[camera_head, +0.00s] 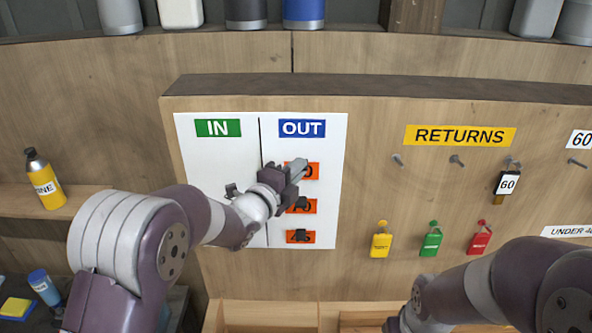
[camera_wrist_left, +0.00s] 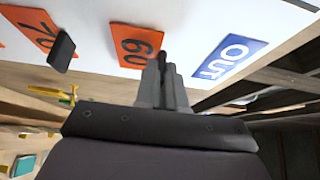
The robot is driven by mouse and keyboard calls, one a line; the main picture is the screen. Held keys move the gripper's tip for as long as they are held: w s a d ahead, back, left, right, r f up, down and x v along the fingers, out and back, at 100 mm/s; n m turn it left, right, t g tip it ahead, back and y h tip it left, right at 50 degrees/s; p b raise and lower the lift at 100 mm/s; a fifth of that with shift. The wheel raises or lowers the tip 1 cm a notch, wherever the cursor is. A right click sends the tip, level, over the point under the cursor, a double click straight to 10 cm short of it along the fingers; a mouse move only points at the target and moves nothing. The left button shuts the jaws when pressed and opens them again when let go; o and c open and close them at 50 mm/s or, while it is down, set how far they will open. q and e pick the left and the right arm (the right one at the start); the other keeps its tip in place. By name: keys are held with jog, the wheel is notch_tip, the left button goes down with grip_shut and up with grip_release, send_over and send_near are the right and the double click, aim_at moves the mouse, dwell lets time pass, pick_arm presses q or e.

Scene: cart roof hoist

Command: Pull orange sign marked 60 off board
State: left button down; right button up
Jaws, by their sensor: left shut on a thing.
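The orange sign marked 60 (camera_head: 312,172) is on the white OUT panel (camera_head: 333,215), at the top of a column of orange signs. My left gripper (camera_head: 298,168) covers much of it in the head view. In the left wrist view the 60 sign (camera_wrist_left: 138,48) shows almost whole, beside my left fingers (camera_wrist_left: 163,75). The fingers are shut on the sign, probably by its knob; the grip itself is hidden. Below it are the orange 70 sign (camera_head: 311,206) and the 45 sign (camera_head: 301,242), each with a dark knob. My right arm is at lower right; its fingertips are out of view.
The white IN panel (camera_head: 203,160) has a dark knob (camera_head: 232,190). At right, below the RETURNS label (camera_head: 460,136), are pegs, a tag marked 60 (camera_head: 507,184), and yellow (camera_head: 381,245), green (camera_head: 431,243) and red (camera_head: 479,241) padlock-like tags. A yellow bottle (camera_head: 46,185) stands at left.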

pick_arm(q)
jog(key=shift+s, duration=0.4)
jog(key=shift+s+b, duration=0.95)
jog(key=shift+b, duration=0.15)
jog(key=shift+s+b, duration=0.45)
jog(key=shift+s, duration=0.05)
jog(key=shift+s+b, duration=1.15)
jog(key=shift+s, duration=1.4)
